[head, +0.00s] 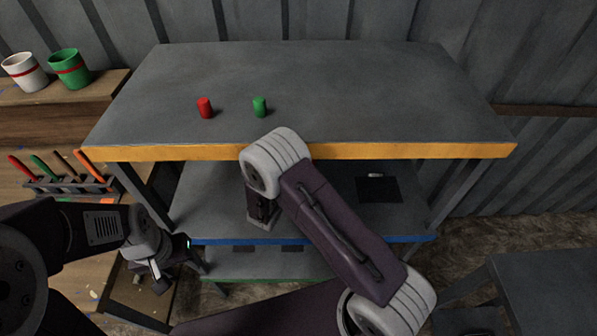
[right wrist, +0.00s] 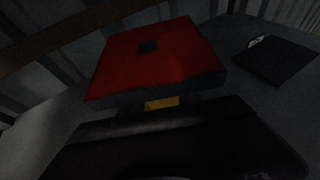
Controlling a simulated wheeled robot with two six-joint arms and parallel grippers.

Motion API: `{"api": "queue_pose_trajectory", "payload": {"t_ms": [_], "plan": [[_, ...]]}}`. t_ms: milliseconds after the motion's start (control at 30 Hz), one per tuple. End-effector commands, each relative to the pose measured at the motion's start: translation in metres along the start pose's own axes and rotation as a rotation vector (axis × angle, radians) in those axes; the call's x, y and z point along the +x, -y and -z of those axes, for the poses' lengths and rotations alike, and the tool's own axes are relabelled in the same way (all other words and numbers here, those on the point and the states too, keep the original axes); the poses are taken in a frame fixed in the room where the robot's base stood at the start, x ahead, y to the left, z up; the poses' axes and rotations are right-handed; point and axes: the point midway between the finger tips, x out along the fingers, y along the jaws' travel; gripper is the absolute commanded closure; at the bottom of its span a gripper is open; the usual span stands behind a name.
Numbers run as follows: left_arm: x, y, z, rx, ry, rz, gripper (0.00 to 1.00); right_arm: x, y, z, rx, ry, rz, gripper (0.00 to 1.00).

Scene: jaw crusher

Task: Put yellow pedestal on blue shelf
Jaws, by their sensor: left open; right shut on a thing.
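A block with a red square top (right wrist: 155,60) and a small dark square hole fills the middle of the right wrist view. A small yellow part, the visible bit of the yellow pedestal (right wrist: 162,103), shows beneath it at my right gripper (right wrist: 165,112). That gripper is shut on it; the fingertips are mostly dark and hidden. In the head view my right arm reaches under the tabletop, over the blue-edged shelf (head: 330,238), and its held thing is not visible there. My left gripper (head: 160,276) is open and empty, low at the left.
A dark square (head: 378,192) with a small light object lies at the shelf's right. A green-edged shelf (head: 270,277) is below.

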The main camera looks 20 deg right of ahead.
Motion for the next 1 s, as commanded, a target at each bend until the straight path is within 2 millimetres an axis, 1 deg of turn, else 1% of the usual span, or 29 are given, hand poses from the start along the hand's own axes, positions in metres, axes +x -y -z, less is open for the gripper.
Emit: {"api": "queue_pose_trajectory", "payload": {"t_ms": [167,200,267,300,567,667,700,767,1000], "plan": [[0.004,0.0,-0.001,0.0,0.0,0.0,0.54,0.001,0.0,0.002,0.001,0.003,0.0,1.0],[0.004,0.0,-0.001,0.0,0.0,0.0,0.54,0.001,0.0,0.004,0.0,0.0,0.0,0.57],[0.003,0.0,0.0,0.0,0.0,0.0,0.54,0.001,0.0,0.003,0.0,0.0,0.0,0.41],[0.003,0.0,0.0,0.0,0.0,0.0,0.54,0.001,0.0,0.003,0.0,0.0,0.0,0.38],[0.003,0.0,0.0,0.0,0.0,0.0,0.54,0.001,0.0,0.002,0.0,0.0,0.0,0.38],[-0.003,0.0,0.0,0.0,0.0,0.0,0.54,-0.002,0.0,-0.004,0.0,0.0,0.0,0.38],[0.0,0.0,0.0,0.0,0.0,0.0,0.54,-0.006,-0.001,-0.001,0.0,0.0,-0.003,0.38],[0.002,0.0,0.0,0.0,0.0,0.0,0.54,-0.015,-0.001,0.0,-0.001,0.0,-0.003,0.38],[0.005,0.0,-0.001,0.0,0.0,0.0,0.54,-0.062,-0.002,0.0,0.0,0.001,-0.005,0.38]]}}
